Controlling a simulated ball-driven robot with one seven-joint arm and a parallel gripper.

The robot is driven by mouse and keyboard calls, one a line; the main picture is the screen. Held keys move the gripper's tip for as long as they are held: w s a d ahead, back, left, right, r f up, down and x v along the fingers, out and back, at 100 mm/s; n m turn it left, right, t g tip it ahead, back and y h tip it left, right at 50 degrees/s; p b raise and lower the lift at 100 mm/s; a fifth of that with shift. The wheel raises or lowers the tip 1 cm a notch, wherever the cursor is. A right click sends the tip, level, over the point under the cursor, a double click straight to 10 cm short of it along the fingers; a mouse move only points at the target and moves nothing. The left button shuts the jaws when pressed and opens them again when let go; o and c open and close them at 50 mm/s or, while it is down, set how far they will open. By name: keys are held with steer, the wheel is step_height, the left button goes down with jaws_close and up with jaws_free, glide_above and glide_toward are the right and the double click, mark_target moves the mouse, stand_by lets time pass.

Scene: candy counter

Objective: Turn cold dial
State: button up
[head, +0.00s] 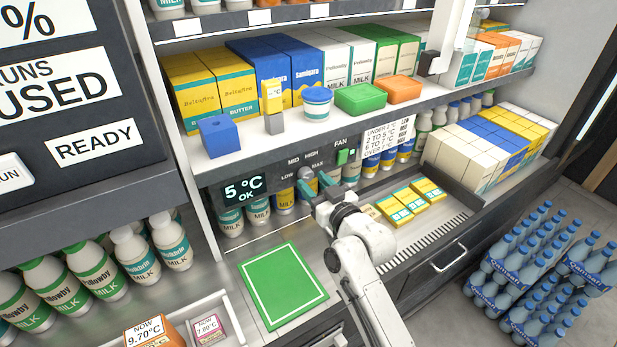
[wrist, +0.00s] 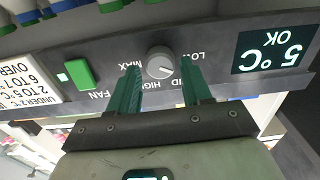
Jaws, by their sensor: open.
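The cold dial (wrist: 160,63) is a round grey knob on the dark shelf-front panel, with LOW, MID, HIGH and MAX labels around it. In the head view the dial (head: 306,174) shows just above my gripper. My gripper (wrist: 165,85) is open, with its two green fingers pointing at the panel on either side of the dial's lower part in the wrist view. I cannot tell whether the fingers touch it. The display (head: 244,190) reads 5 °C OK; it also shows in the wrist view (wrist: 275,50).
A green FAN switch (head: 346,156) sits right of the dial. A label card (head: 386,138) hangs beyond it. Milk bottles stand behind the panel. A green mat (head: 283,284) lies on the counter below, with yellow packs (head: 408,200) to its right.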

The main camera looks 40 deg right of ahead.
steer(key=shift+p+v, duration=0.3)
steer(key=shift+v, duration=1.45)
